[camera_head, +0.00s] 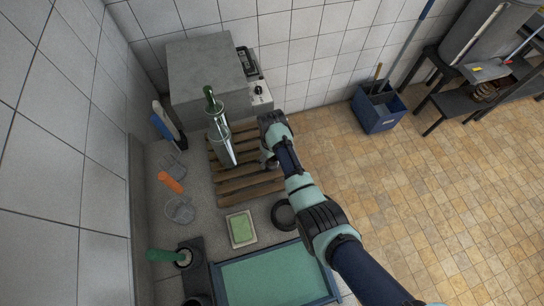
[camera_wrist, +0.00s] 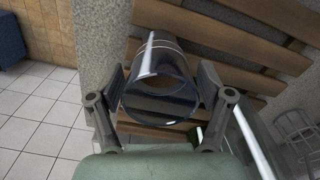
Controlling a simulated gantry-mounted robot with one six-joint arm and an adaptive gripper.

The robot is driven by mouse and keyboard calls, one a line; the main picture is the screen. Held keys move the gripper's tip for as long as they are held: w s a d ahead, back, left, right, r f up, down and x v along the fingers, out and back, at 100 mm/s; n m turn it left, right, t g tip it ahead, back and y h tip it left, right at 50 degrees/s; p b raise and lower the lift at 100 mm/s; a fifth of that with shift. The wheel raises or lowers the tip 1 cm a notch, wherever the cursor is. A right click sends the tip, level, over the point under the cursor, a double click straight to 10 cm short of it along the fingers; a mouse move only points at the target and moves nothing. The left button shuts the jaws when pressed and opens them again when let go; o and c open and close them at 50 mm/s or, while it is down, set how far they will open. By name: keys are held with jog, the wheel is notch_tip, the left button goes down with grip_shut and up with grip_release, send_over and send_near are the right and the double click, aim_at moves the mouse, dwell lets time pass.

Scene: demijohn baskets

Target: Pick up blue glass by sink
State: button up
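A dark, bluish see-through glass (camera_wrist: 160,65) with thin pale bands shows in the wrist view, its round rim facing the camera. It is over brown wooden slats (camera_wrist: 225,35). My gripper (camera_wrist: 163,80) has its two fingers spread, one on each side of the glass. Narrow gaps seem to show between the fingers and the glass, so it looks open. In the head view my gripper (camera_head: 268,158) is at the right edge of the slatted wooden rack (camera_head: 240,184). There my arm largely hides the glass. No sink can be made out for sure.
A tall clear vessel with a green-necked bottle (camera_head: 219,130) stands on the rack, left of my gripper. A grey box machine (camera_head: 205,70) is behind. A black ring (camera_head: 284,214), a green sponge tray (camera_head: 241,229) and a green-topped panel (camera_head: 270,278) lie nearer. Open tiled floor is right.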

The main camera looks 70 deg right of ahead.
jog(key=c, duration=1)
jog(key=shift+r, duration=0.1)
notch_tip(320, 180, up, 20)
jog(key=p, duration=0.7)
